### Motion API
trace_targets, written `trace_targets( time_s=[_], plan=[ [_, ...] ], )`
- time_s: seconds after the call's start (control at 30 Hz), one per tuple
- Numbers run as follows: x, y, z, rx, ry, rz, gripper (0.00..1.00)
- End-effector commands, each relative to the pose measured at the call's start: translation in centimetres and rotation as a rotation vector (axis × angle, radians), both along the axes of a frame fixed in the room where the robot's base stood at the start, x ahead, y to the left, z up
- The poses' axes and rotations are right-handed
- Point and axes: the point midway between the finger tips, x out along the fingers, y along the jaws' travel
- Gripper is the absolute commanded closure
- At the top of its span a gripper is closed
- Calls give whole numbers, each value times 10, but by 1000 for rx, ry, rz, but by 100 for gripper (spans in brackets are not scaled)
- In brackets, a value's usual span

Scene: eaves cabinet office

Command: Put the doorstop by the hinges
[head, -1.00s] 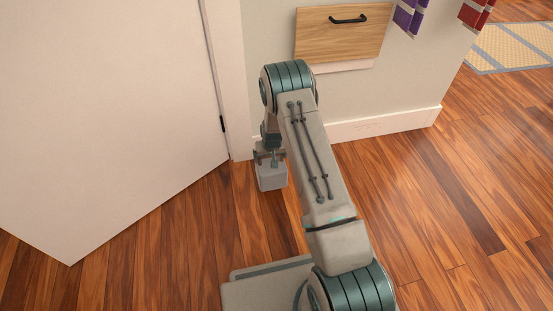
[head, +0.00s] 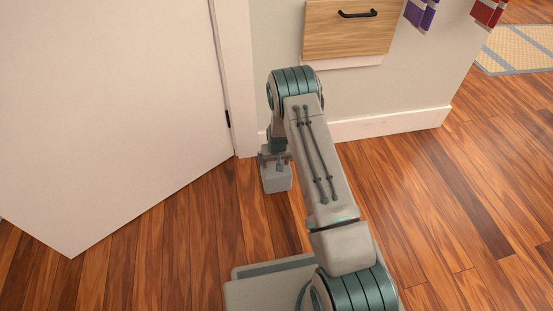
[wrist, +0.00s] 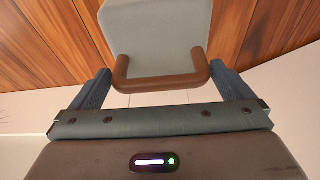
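The doorstop (head: 276,179) is a pale grey block with a brown handle, below my gripper (head: 275,158) in the head view. The white door (head: 110,110) stands at the left. A dark hinge (head: 228,119) shows at its right edge, by the frame. The doorstop is right of the door's lower hinge-side corner and a little nearer me.
The white door frame (head: 235,80) and a baseboard (head: 390,124) border the wall. A wooden drawer front (head: 350,28) with a black handle is on the wall above. Wooden floor (head: 450,210) is clear at the right. A striped rug (head: 515,50) lies far right.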

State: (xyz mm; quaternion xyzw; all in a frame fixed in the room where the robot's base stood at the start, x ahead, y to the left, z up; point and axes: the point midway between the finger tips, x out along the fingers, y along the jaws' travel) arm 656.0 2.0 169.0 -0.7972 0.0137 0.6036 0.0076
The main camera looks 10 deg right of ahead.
Motion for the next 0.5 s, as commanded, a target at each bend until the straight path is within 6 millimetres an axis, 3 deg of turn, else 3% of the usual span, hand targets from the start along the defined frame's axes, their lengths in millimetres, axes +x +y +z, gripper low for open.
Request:
trace_targets(
  time_s=[0.23, 0.5],
  plan=[
    [-1, 0, 9, 0, -1, 0, 0],
    [-15, 1, 63, 0, -1, -1, 0]
  ],
)
